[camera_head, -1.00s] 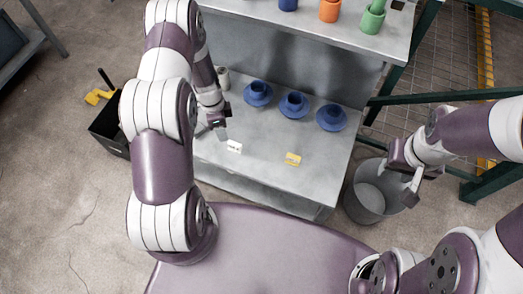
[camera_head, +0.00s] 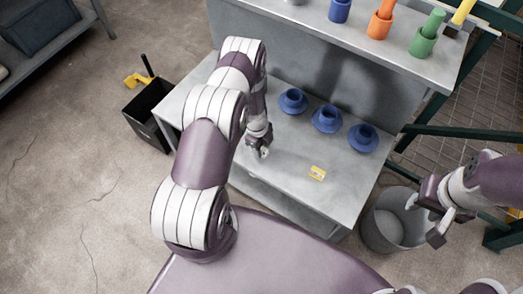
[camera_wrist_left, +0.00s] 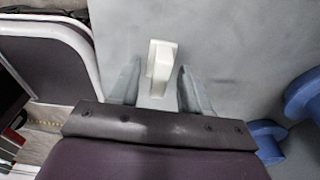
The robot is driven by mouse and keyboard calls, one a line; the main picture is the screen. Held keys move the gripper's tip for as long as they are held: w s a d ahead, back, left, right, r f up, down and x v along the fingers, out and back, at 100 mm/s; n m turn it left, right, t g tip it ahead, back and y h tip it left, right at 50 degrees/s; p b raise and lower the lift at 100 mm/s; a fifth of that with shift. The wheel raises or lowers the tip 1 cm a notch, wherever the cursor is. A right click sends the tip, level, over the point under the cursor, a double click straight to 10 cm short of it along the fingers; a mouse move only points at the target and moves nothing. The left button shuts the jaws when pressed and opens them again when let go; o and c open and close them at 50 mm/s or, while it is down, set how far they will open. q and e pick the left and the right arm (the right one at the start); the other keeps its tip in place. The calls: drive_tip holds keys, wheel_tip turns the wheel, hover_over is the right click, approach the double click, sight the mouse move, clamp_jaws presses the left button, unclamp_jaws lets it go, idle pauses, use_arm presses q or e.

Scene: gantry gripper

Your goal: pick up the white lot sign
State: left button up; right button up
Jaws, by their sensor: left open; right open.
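The white lot sign (camera_wrist_left: 160,62) stands on the grey bench between the two fingers of my left gripper (camera_wrist_left: 158,80) in the left wrist view. The fingers are open, one on each side of it, and I cannot tell whether either touches it. In the head view my left gripper (camera_head: 261,148) is low over the bench, and only a small pale bit of the sign (camera_head: 265,153) shows at its fingertips. My right gripper (camera_head: 430,222) is open and empty, in front of the grey bin at the right.
A yellow sign (camera_head: 317,173) sits on the bench (camera_head: 300,205) to the right. Several blue cups on saucers (camera_head: 326,119) stand behind it. An upper shelf (camera_head: 355,45) holds coloured cups. A grey bin (camera_head: 388,235) stands at the right and a black bin (camera_head: 146,120) at the left.

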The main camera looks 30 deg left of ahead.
use_arm(q)
drive_tip(key=shift+f, duration=0.1)
clamp_jaws()
